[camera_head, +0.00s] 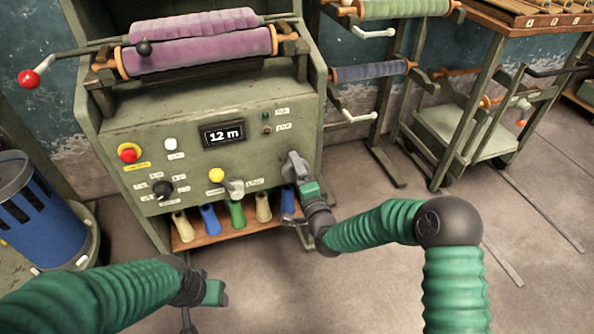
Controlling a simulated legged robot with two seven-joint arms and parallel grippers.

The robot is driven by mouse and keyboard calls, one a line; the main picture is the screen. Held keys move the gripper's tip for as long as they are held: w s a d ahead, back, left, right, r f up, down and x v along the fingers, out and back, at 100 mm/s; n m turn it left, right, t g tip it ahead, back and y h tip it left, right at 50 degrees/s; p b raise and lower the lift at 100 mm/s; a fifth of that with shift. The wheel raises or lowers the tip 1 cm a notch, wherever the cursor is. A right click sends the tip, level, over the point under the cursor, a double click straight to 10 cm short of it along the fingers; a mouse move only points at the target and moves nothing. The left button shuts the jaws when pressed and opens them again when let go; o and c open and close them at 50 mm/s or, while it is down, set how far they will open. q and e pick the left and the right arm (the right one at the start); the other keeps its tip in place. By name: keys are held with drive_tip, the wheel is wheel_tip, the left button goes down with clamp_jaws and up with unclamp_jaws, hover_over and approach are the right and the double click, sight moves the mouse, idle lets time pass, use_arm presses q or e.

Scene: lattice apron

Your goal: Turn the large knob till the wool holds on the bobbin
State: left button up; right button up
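The green machine's front panel (130,170) carries a black rotary knob (162,188) at lower left, with small labels around it that I cannot read. A pale grey knob or switch (235,187) sits right of it. I cannot tell which is the large knob. A roll of purple wool (200,50) lies across the top, with a second purple roll behind it. My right gripper (295,167) is at the panel's lower right; whether it touches anything there is hidden. My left gripper (205,308) is low in front of the machine, apart from the panel; its fingers are unclear.
The panel has a display (222,134) reading 12 m, a red button (129,153) and a yellow button (216,175). A blue bin (40,210) is at left, a rack and trolley (465,135) at right.

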drive_tip(key=shift+d+f, duration=0.15)
drive_tip(key=o, duration=1.4)
drive_tip(key=shift+s+d+p, duration=0.1)
drive_tip(key=shift+s+p, duration=0.2)
drive_tip(key=shift+s, duration=0.05)
drive_tip(key=p+v, duration=0.5)
drive_tip(key=v, duration=1.1)
